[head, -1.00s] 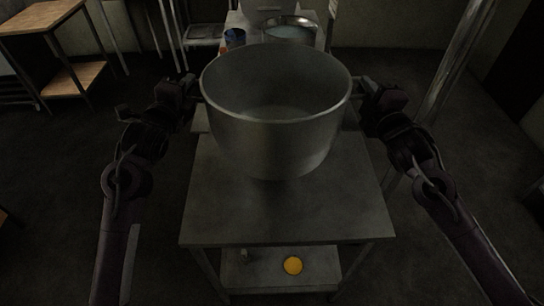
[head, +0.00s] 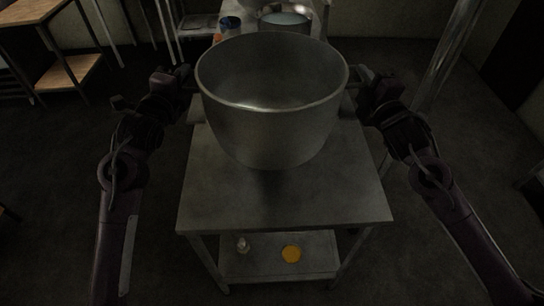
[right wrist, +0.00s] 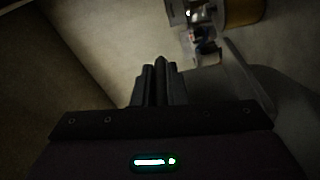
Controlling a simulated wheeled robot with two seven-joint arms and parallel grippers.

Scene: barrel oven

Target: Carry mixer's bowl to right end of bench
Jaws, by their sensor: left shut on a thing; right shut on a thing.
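The mixer's bowl (head: 270,125) is a large grey metal bowl, upright and empty inside. It is held over the grey metal bench (head: 285,205) in the head view; whether its base touches the top is hard to tell. My left gripper (head: 190,84) is shut at the bowl's left side, and my right gripper (head: 354,83) is shut at its right side, both just below the rim. In the right wrist view my right gripper's fingers (right wrist: 158,82) are close together, and the bowl's grip point is dark and unclear.
A lower shelf (head: 270,262) holds an orange round thing (head: 291,254) and a small clear item (head: 242,245). A wooden table (head: 30,12) stands back left. A slanted post (head: 447,55) rises at right.

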